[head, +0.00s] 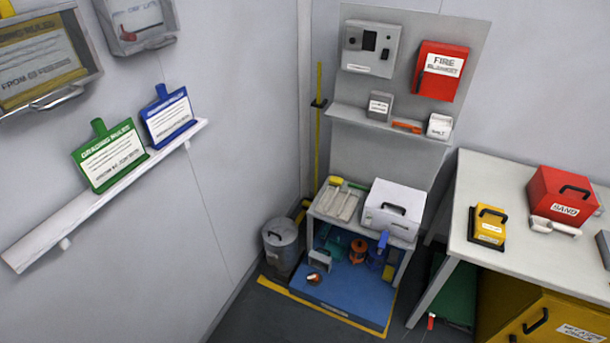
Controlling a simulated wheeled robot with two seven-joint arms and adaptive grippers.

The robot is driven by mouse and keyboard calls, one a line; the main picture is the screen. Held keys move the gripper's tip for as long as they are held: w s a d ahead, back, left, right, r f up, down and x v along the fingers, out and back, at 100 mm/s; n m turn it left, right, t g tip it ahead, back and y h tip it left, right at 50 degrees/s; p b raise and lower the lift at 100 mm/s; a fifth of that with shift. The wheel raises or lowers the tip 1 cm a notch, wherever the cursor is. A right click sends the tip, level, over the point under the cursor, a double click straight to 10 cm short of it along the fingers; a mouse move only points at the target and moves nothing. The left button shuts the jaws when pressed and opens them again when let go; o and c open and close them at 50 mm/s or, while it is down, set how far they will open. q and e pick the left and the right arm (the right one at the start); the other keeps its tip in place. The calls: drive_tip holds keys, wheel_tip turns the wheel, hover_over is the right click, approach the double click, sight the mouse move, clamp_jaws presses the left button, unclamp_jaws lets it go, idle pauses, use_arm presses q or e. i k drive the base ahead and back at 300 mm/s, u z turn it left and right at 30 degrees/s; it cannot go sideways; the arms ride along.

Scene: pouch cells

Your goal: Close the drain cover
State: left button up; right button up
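I cannot pick out a drain cover for certain in the head view. A green panel (454,292) is partly hidden under the right table, with a small red part (431,321) at its lower front. A blue low platform (345,290) lies on the floor below the small grey stand, inside yellow floor lines. No drain opening shows clearly on the dark floor. Neither of my grippers is in view.
A grey bucket (281,245) stands in the corner. The stand holds a white box (394,208). The right table (480,258) carries a yellow box (488,227) and a red sand box (562,196). A yellow cabinet (553,318) is below. Some dark floor (262,315) is free.

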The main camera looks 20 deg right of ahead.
sight(321, 259)
drive_tip(key=z, duration=1.2)
drive_tip(key=k, duration=0.6)
drive_tip(key=z, duration=0.85)
drive_tip(key=i, duration=1.7)
drive_tip(key=u, duration=0.6)
